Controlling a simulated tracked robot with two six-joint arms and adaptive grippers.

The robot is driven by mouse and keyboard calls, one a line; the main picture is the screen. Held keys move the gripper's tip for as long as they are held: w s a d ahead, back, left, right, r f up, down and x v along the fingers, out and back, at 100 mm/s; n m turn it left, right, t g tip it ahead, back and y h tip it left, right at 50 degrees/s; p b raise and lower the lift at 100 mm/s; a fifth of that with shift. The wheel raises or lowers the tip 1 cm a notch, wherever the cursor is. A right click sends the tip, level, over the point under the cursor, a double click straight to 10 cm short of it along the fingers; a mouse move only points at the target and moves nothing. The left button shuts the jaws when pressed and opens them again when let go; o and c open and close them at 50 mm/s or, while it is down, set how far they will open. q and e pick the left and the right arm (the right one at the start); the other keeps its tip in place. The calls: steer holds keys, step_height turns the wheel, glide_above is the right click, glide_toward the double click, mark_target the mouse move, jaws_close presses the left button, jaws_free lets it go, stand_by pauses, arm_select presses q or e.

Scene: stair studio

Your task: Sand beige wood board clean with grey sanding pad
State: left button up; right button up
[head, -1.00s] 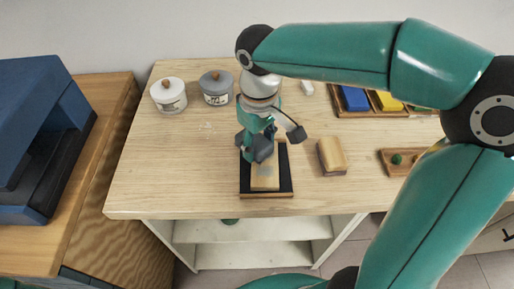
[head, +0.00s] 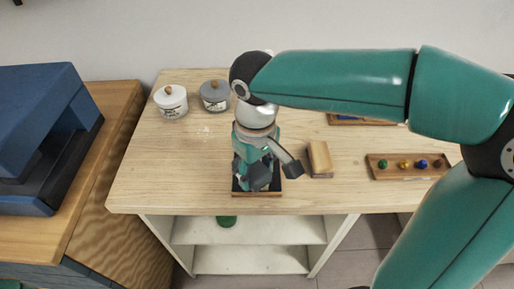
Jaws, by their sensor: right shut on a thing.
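My right gripper (head: 257,180) points down over the dark tray (head: 242,192) near the front edge of the table. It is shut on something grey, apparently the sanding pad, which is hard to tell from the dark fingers. The beige wood board lies in this tray, and the gripper and wrist now hide nearly all of it. How clean its surface is cannot be seen. My left gripper is not in view.
A separate beige block (head: 319,159) lies right of the tray. A wooden holder (head: 390,174) with coloured knobs lies right. The table's left front is clear.

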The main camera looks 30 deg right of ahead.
steer(key=shift+w+r+p, duration=0.2)
steer(key=shift+r+p, duration=0.1)
steer(key=shift+r, duration=0.35)
steer(key=shift+a+r+p, duration=0.1)
steer(key=shift+r+p, duration=0.25)
steer(key=shift+r, duration=0.05)
steer(key=shift+s+r+p, duration=0.15)
steer(key=shift+r+p, duration=0.55)
steer(key=shift+r, duration=0.15)
step_height(320, 180, up, 2)
steer(key=shift+p, duration=0.9)
steer(key=shift+r, duration=0.2)
steer(key=shift+f, duration=0.1)
